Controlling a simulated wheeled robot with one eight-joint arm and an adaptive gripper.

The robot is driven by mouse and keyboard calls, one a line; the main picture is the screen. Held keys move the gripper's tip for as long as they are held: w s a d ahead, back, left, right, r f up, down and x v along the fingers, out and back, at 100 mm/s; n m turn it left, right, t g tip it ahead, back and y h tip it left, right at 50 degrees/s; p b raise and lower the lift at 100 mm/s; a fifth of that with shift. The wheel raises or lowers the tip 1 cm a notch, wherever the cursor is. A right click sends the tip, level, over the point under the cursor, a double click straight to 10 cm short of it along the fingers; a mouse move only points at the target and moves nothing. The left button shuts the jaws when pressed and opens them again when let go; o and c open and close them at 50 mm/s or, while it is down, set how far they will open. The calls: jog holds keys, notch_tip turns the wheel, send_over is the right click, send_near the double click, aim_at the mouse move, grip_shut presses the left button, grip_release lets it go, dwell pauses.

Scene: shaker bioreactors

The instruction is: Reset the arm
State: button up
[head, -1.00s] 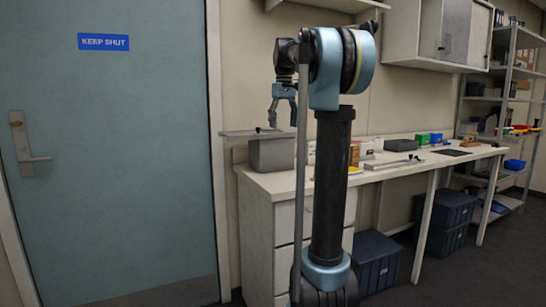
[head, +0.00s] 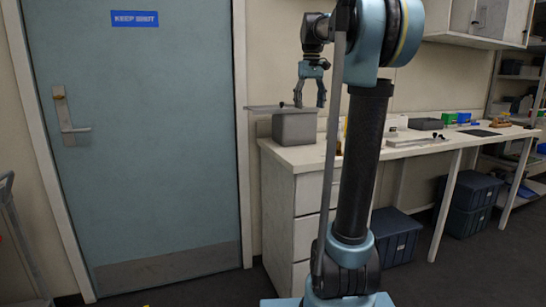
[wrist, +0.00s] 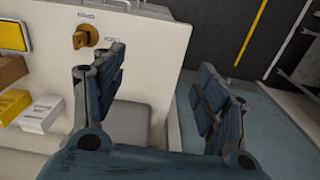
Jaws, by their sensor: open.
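My arm stands upright in the head view, its upper end bent over to the left. My gripper (head: 310,101) hangs from it with fingers pointing down. The two fingers are apart with nothing between them. They appear just above or in front of the grey box (head: 294,128) on the bench's left end; I cannot tell the exact gap. In the wrist view my gripper (wrist: 162,66) is also open and empty, with its fingers spread wide.
A blue door (head: 145,160) marked KEEP SHUT is at left. The white bench (head: 420,148) runs right, with dark blue bins (head: 396,237) under it. A wall cabinet (head: 480,20) hangs above. The wrist view shows a yellow rotary switch (wrist: 86,36) on a pale panel.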

jog(key=s+f+m+t, duration=0.1)
jog(key=s+f, duration=1.5)
jog(key=f, duration=0.3)
jog(key=s+f+m+t, duration=0.1)
jog(key=s+f, duration=1.5)
jog(key=f, duration=0.3)
jog(key=shift+s+m, duration=0.2)
jog(key=shift+m, duration=0.2)
jog(key=shift+d, duration=0.1)
